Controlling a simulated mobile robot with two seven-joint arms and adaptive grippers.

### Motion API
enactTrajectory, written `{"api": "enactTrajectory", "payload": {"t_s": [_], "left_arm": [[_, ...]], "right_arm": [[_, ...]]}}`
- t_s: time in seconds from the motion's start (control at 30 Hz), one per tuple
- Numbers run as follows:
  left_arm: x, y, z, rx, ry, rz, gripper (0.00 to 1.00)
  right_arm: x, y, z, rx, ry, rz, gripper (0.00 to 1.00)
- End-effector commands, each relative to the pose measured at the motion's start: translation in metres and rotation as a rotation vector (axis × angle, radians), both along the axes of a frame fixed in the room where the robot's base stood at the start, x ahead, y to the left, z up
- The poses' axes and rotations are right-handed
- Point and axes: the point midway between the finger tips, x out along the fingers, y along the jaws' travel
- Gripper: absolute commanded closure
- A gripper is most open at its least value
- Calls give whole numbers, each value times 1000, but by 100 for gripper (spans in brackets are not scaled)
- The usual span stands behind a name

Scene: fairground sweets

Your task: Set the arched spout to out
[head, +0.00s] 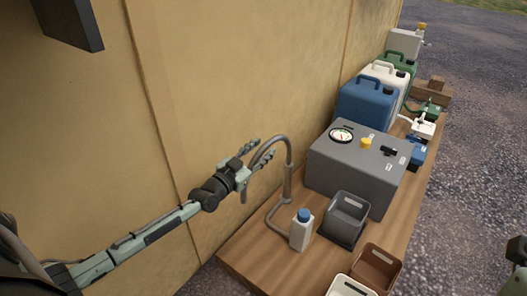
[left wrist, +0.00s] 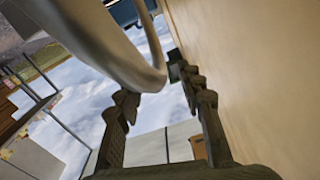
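The arched spout (head: 289,175) is a grey bent pipe that rises from the near left part of the wooden bench, and its arch curves left toward the wall. My left gripper (head: 262,153) is at the left side of the arch, by its free end. In the left wrist view the fingers (left wrist: 158,88) are spread, and the thick grey pipe (left wrist: 100,45) curves down close in front of them, its bend reaching between the fingertips. I cannot tell whether they touch it. My right gripper is not clearly in view.
A grey box with a gauge (head: 350,165) stands right of the spout. A white bottle with a blue cap (head: 301,232) stands close to the spout's foot, beside a grey bin (head: 346,214) and a brown bin (head: 377,270). The tan wall (head: 110,130) is close behind the gripper.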

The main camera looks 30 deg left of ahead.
Motion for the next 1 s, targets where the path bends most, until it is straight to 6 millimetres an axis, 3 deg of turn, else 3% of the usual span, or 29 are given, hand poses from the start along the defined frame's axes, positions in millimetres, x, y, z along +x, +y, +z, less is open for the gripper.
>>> {"api": "enactTrajectory", "payload": {"t_s": [0.13, 0.4, 0.7, 1.0], "left_arm": [[11, -2, -1, -1, 0, -1, 62], [13, -2, 0, -1, 2, -1, 62], [12, -2, 0, -1, 1, -1, 98], [12, -2, 0, 0, 1, -1, 100]], "right_arm": [[0, 0, -1, -3, -13, 0, 60], [0, 0, 0, -4, -15, 1, 60], [0, 0, 0, -4, -14, 1, 60], [0, 0, 0, -4, -14, 1, 60]]}}
